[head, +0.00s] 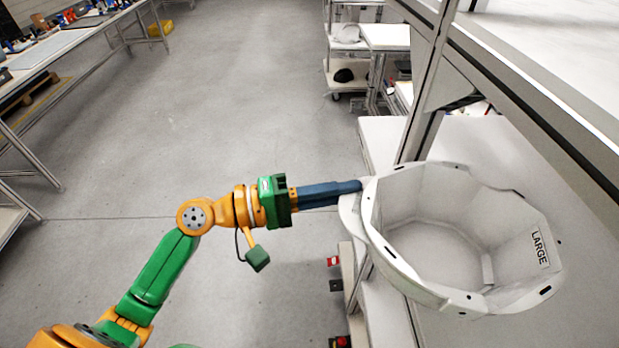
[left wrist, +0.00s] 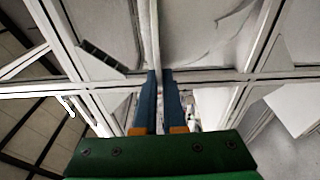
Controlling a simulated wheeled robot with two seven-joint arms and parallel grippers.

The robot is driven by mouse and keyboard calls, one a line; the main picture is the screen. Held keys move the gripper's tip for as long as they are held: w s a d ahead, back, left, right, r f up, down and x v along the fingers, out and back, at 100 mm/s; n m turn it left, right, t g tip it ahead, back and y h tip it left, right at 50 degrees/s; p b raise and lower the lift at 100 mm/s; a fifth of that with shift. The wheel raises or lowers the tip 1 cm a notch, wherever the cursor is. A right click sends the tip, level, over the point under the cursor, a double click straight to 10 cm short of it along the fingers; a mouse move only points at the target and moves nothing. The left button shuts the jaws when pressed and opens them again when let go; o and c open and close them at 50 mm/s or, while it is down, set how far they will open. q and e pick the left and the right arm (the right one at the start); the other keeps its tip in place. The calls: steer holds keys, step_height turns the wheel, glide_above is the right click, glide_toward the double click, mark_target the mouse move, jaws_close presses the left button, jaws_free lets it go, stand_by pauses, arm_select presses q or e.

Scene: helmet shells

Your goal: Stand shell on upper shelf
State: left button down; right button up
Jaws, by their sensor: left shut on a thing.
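A white faceted helmet shell (head: 535,285) with a "LARGE" label is at the right of the head view, its hollow facing up toward the camera. My left gripper (head: 355,187) comes in from the left and its blue fingers are shut on the shell's left rim. The upper shelf (head: 560,35) is a pale surface at the top right. Whether the shell touches anything below is unclear. My right gripper is not in view.
A grey metal frame post (head: 425,85) and a slanting rail (head: 540,105) stand close to the shell. A lower white shelf surface (head: 385,135) lies behind it. A wheeled rack (head: 345,45) stands farther back, and a workbench (head: 75,40) at far left. Open floor lies between.

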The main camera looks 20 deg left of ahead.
arm_select(q)
steer(key=p, duration=0.3)
glide_toward(467, 189)
steer(key=w+d, duration=0.1)
steer(key=d+r, duration=0.1)
steer(key=d, duration=0.1)
steer(key=w+d+r, duration=0.1)
steer(key=shift+w+d, duration=0.25)
steer(key=shift+w, duration=0.05)
steer(key=shift+d+f+b, duration=0.1)
steer(key=shift+f+b, duration=0.4)
steer(key=shift+f, duration=0.4)
steer(key=shift+f+b, duration=0.1)
steer(key=shift+b, duration=0.2)
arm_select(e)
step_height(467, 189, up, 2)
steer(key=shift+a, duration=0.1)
